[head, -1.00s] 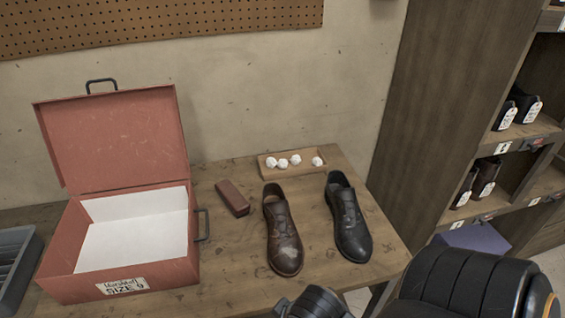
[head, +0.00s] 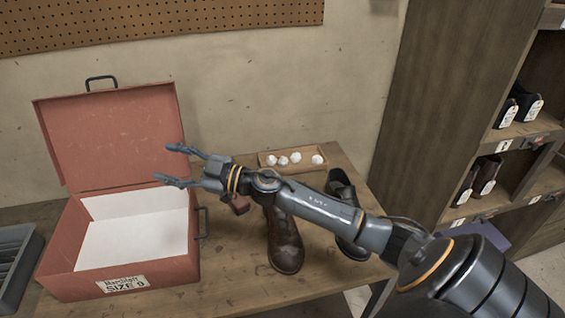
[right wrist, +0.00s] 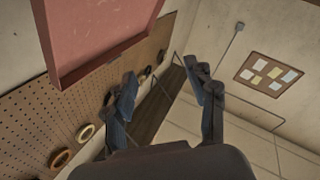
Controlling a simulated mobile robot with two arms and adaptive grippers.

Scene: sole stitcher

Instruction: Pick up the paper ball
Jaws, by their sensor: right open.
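Several white paper balls lie in a shallow wooden tray (head: 303,166) at the back of the table in the head view. One paper ball (head: 317,159) sits apart at the tray's right end; another paper ball (head: 295,158) is among the group to its left. My right gripper (head: 174,165) is open and empty, in front of the red box's lid, left of the tray and pointing left. In the right wrist view its spread fingers (right wrist: 165,95) have nothing between them. My left gripper is not in view.
The open red box (head: 70,262) stands at left. A brown shoe (head: 285,245) and a black shoe (head: 343,188) stand on the table under my right arm. A shelf (head: 450,130) rises at right.

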